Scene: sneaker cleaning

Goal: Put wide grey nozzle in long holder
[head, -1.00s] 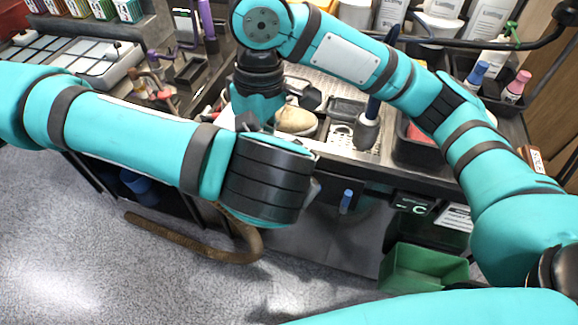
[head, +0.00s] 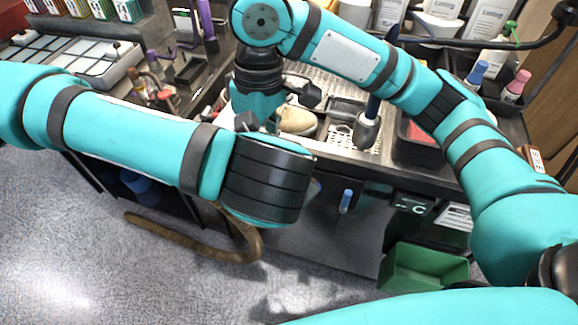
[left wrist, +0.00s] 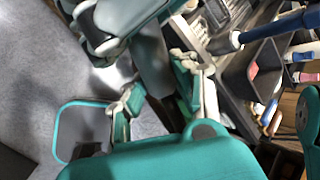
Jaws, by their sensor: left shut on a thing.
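My left gripper (left wrist: 155,90) shows in the left wrist view with its two fingers on either side of a flat grey piece (left wrist: 155,63), which appears to be the wide grey nozzle. In the head view my left forearm and dark wrist hide this gripper and nearly all of what it holds, in front of the bench. My right gripper (head: 277,110) points down over the bench beside a beige shoe. Its fingertips are not clear, so I cannot tell its opening. I cannot pick out the long holder with certainty.
The beige shoe (head: 297,120) lies on the bench by a dark-handled brush (head: 367,125). A dark tray (head: 418,153) is to its right. A green bin (head: 425,270) stands on the floor. A brown hose (head: 190,238) lies in front of the bench. Open floor is at lower left.

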